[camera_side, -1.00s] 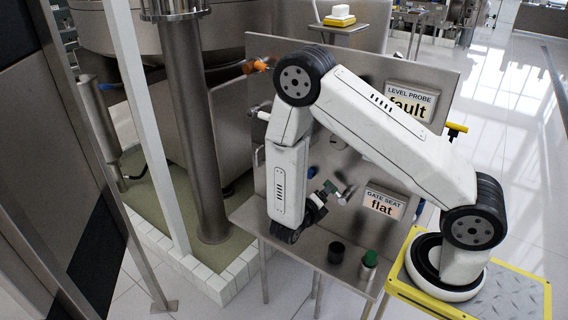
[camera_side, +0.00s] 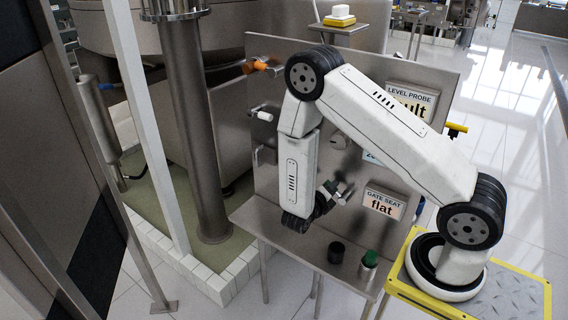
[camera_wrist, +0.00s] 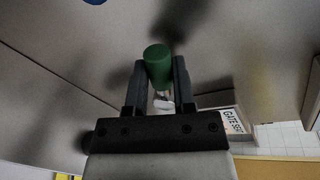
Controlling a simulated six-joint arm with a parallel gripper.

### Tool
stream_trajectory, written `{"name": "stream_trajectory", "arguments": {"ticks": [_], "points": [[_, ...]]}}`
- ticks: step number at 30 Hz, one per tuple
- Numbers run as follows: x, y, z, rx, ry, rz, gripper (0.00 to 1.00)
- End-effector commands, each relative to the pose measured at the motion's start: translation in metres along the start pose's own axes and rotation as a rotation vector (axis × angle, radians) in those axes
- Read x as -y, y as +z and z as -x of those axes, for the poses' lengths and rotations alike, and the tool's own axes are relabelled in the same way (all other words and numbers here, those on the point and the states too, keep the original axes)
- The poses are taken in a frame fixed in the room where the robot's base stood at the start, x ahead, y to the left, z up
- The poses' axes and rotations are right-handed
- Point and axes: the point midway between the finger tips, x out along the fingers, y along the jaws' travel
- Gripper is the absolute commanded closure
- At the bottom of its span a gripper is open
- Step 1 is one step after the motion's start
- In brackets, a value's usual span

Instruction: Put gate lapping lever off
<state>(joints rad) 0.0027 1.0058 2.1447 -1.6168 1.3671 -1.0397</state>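A lever with a green grip (camera_side: 330,187) sticks out from the upright panel, left of the "GATE SEAT flat" sign (camera_side: 384,201) in the side view. In the wrist view the green grip (camera_wrist: 158,64) stands between the two dark fingers of my gripper (camera_wrist: 159,78), with a pale shaft below it. The fingers are about the grip's width apart. I cannot tell whether they press on it. In the side view my gripper (camera_side: 341,192) is at the lever, partly hidden by my wrist. The lever's pivot is hidden.
An orange-handled valve (camera_side: 257,65) and a pale lever (camera_side: 262,113) are on the panel (camera_side: 232,120) further left. A black cup (camera_side: 336,252) and a green-topped canister (camera_side: 369,262) stand on the shelf below. A "LEVEL PROBE" sign (camera_side: 411,98) is partly covered by my arm.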

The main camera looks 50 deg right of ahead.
Motion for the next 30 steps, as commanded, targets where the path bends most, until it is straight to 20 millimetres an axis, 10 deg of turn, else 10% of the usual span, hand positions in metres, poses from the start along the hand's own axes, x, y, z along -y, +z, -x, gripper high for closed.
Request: {"name": "stream_trajectory", "arguments": {"ticks": [3, 30], "points": [[0.0001, 0.0, 0.0001, 0.0, 0.0, 0.0, 1.0], [0.0002, 0.0001, 0.0004, 0.0, 0.0, 0.0, 1.0]]}}
